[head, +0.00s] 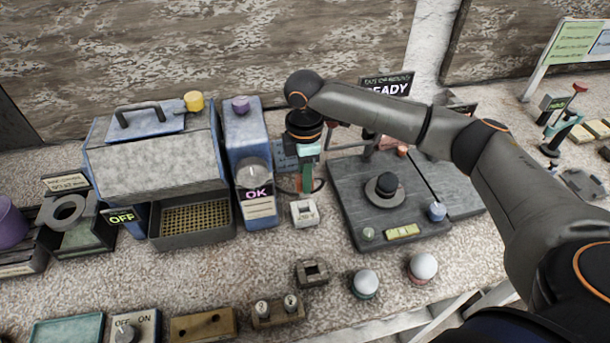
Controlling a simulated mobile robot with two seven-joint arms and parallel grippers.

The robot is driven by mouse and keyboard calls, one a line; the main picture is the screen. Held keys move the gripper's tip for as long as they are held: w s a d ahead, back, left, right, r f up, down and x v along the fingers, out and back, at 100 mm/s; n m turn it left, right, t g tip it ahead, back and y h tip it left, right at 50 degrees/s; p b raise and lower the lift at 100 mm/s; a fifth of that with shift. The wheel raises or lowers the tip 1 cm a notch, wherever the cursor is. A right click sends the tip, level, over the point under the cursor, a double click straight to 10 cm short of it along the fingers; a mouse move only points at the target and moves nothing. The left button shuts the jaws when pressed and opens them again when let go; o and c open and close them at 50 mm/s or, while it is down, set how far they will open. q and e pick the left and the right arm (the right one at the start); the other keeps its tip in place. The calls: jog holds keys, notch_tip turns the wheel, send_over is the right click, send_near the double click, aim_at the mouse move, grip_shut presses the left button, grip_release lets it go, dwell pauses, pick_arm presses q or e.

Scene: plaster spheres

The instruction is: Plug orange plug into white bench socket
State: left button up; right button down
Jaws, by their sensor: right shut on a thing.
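My right gripper (306,178) hangs down from its wrist near the middle of the head view, with its fingers pointing at the bench. It is shut on a small orange thing (297,182), which I take to be the orange plug; the fingers hide most of it. The white bench socket (304,213), a small pale block with a dark opening, lies on the bench just below the fingertips in the picture. I cannot tell the exact height of the plug above the bench, but it looks apart from the socket. My left gripper is out of view.
A dark platform (350,198) with a knob lies close right. Bare bench surrounds the socket's front.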

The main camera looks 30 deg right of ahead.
jog(key=shift+f+b, duration=0.35)
jog(key=shift+f, duration=2.05)
jog(key=shift+f+p, duration=0.3)
jog(key=shift+f, duration=1.25)
jog(key=c, duration=0.5)
grip_release()
jog(key=shift+c, duration=0.2)
jog(key=shift+r, duration=0.1)
jog(key=shift+r, duration=1.9)
